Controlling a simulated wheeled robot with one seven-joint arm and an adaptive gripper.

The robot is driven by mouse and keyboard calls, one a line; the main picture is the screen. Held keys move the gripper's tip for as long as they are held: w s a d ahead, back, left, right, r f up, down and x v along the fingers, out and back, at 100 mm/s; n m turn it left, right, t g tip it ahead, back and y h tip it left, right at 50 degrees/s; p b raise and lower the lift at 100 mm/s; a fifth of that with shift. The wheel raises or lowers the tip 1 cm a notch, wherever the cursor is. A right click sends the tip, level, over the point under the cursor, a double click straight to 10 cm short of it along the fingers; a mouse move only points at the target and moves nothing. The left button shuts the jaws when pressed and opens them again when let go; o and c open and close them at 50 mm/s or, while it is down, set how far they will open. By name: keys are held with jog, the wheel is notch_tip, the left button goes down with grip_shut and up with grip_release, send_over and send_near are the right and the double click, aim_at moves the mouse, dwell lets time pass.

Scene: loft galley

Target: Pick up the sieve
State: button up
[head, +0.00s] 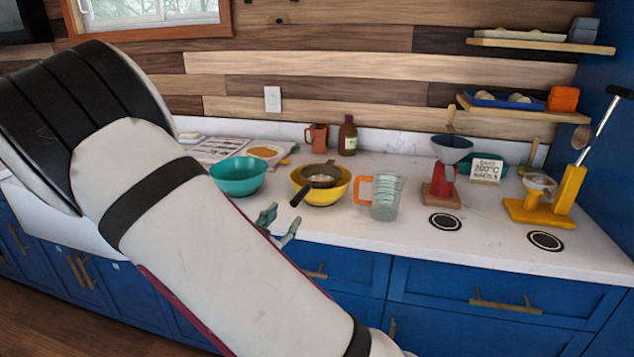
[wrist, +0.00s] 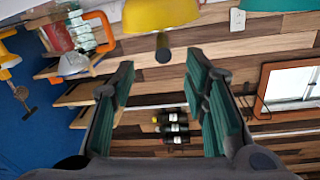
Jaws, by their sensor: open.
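The sieve (head: 321,176) has a dark rim and a black handle and rests in the yellow bowl (head: 326,199) on the counter. Its handle sticks out over the bowl's near left rim. My gripper (head: 279,222) is open and empty at the counter's front edge, left of and in front of the handle. In the wrist view, the handle's end (wrist: 163,47) shows below the yellow bowl (wrist: 160,15), between and beyond the open fingers (wrist: 158,75), not touching them. The sieve's basket is hidden there.
A teal bowl (head: 238,176) stands left of the yellow bowl. A clear jug with an orange handle (head: 385,197) stands close on its right. A brown mug (head: 317,138) and a bottle (head: 348,136) stand behind. A red stand with a funnel (head: 443,181) is farther right.

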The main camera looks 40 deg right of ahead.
aim_at(304, 192)
jog(key=x, duration=0.7)
jog(key=shift+w+d, duration=0.25)
jog(key=shift+d, duration=0.1)
jog(key=shift+x, duration=2.9)
jog(key=shift+w+a+r, duration=0.1)
jog(key=shift+w+a, duration=0.05)
jog(key=shift+c, duration=0.5)
grip_shut()
